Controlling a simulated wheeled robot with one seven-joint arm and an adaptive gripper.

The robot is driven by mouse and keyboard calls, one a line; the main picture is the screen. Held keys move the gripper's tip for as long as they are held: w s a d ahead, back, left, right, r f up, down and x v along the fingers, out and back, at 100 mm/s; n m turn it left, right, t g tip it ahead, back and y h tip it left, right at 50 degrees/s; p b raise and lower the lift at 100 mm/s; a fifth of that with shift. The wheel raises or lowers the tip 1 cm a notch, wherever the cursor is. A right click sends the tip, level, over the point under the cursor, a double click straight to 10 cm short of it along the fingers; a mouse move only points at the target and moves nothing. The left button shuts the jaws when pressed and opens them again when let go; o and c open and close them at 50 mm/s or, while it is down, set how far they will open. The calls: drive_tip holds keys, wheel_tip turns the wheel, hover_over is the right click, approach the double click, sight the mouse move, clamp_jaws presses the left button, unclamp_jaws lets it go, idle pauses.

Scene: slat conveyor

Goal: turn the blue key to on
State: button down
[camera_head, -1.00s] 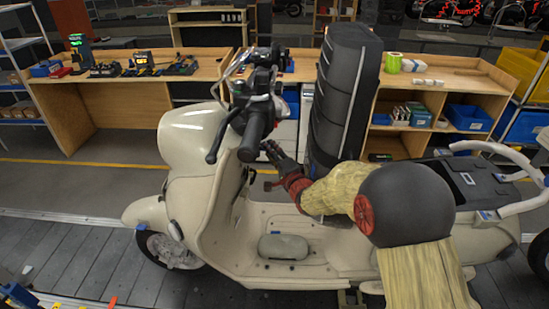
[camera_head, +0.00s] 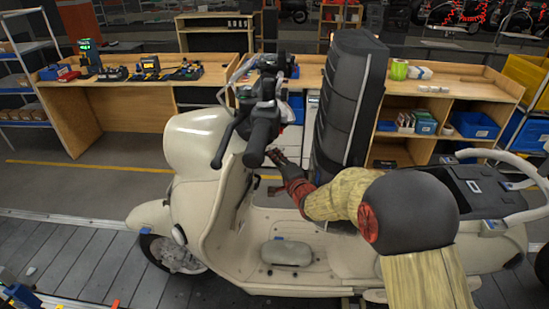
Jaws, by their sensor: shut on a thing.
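A cream scooter (camera_head: 222,222) stands upright on the slat conveyor, its front to the left. My arm reaches in over the seat side from the right. My gripper (camera_head: 275,157) is at the inner side of the front shield, just below the black handlebar grip (camera_head: 262,135). Its fingers are small and dark here and look closed together. The blue key is not visible; the fingers and handlebar cover the area where they meet the scooter, so the key's angle cannot be seen.
The handlebar and brake lever (camera_head: 226,147) are close above my gripper. A tall black column (camera_head: 350,95) stands behind it. Wooden workbenches (camera_head: 125,82) with tools line the back. The grey conveyor slats (camera_head: 75,257) are clear at the left.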

drive_tip(key=shift+r+p, duration=0.15)
drive_tip(key=shift+p, duration=0.45)
drive_tip(key=m+g+h+p, duration=0.1)
drive_tip(key=g+p, duration=0.1)
drive_tip(key=p, duration=0.3)
drive_tip(key=shift+r+p, duration=0.2)
drive_tip(key=shift+p, duration=0.15)
drive_tip(key=shift+f+p, duration=0.1)
drive_tip(key=shift+p, duration=0.4)
drive_tip(key=shift+r+m+g+p, duration=0.2)
drive_tip(key=shift+m+g+p, duration=0.1)
drive_tip(key=shift+p, duration=0.7)
drive_tip(key=g+h+p, duration=0.1)
drive_tip(key=p, duration=0.6)
drive_tip(key=shift+w+r+m+g, duration=0.1)
drive_tip(key=shift+r+m+g, duration=0.05)
drive_tip(key=shift+m+g, duration=0.25)
drive_tip(key=shift+p, duration=0.5)
